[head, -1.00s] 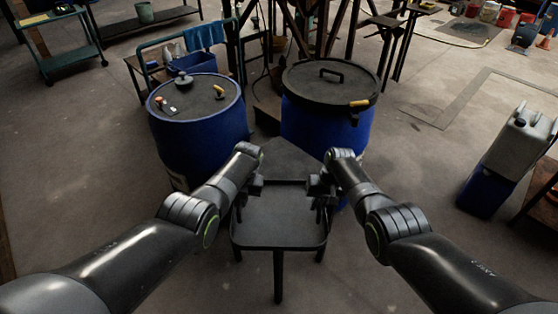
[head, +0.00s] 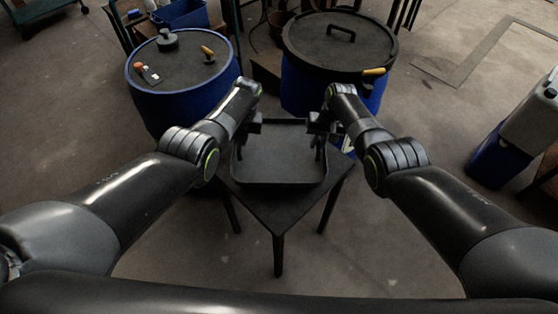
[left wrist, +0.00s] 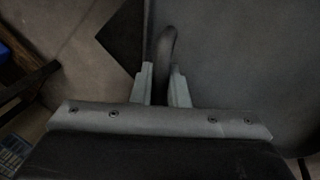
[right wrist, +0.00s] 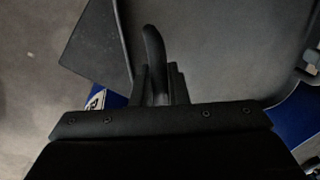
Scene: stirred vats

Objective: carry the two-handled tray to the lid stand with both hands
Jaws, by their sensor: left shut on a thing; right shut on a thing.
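The dark two-handled tray (head: 280,166) is level in the middle of the head view, over a dark stand with straight legs (head: 276,208), which looks like the lid stand. I cannot tell whether the tray touches the top. My left gripper (head: 243,140) is shut on the tray's left handle, which stands between the fingers in the left wrist view (left wrist: 167,45). My right gripper (head: 319,140) is shut on the right handle, seen in the right wrist view (right wrist: 153,45). The tray looks empty. Its far part of the stand is hidden.
A blue vat (head: 180,100) with a dark lid stands behind left, holding small tools on top. Another blue vat (head: 340,50) with a handled lid is behind right, close to the stand. A grey canister (head: 533,112) is at far right. Floor at front is clear.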

